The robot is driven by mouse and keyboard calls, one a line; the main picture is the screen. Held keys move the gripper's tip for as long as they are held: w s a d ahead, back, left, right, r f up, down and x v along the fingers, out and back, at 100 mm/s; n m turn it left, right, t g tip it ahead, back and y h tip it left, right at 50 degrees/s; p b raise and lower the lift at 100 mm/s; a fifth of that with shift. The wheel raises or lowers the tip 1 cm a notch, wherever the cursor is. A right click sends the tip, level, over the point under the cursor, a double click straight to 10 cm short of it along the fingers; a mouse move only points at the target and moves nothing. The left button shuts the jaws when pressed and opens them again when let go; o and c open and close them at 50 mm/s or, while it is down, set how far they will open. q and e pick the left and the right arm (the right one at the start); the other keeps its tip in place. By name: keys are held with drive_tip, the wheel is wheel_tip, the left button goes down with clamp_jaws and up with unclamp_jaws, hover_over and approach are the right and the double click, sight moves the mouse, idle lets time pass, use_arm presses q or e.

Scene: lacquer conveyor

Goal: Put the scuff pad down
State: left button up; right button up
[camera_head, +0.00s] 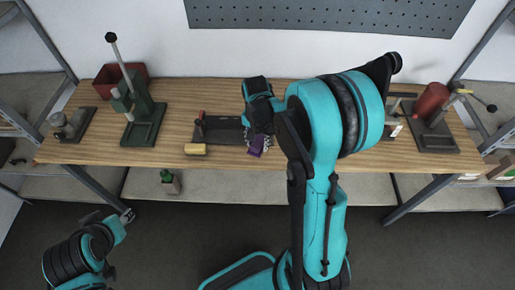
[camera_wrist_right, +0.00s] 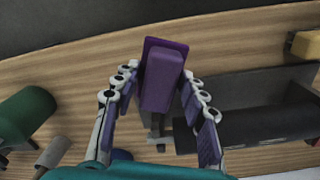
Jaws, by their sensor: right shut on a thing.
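The purple scuff pad (camera_wrist_right: 163,78) is between the fingers of my right gripper (camera_wrist_right: 158,88) in the wrist view. The gripper is shut on it. In the head view the pad (camera_head: 255,146) shows below my right gripper (camera_head: 258,128), over the front part of the wooden bench (camera_head: 300,163). I cannot tell whether it touches the bench top. My left gripper (camera_head: 127,216) is low at the left, in front of the bench and away from it. It is too small to tell whether its fingers are open or shut.
A dark fixture (camera_head: 222,130) and a yellow block (camera_head: 195,149) lie left of my right gripper. A green lever press (camera_head: 142,115) and a red bin (camera_head: 110,78) stand further left. A red cylinder device (camera_head: 431,103) stands at right. The front left bench strip is clear.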

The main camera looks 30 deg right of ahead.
sight(257, 148)
wheel_tip(257, 148, down, 4)
drive_tip(key=shift+r+b, duration=0.2)
drive_tip(key=shift+b, duration=0.3)
drive_tip(key=shift+r, duration=0.1)
drive_tip(key=o, duration=1.1)
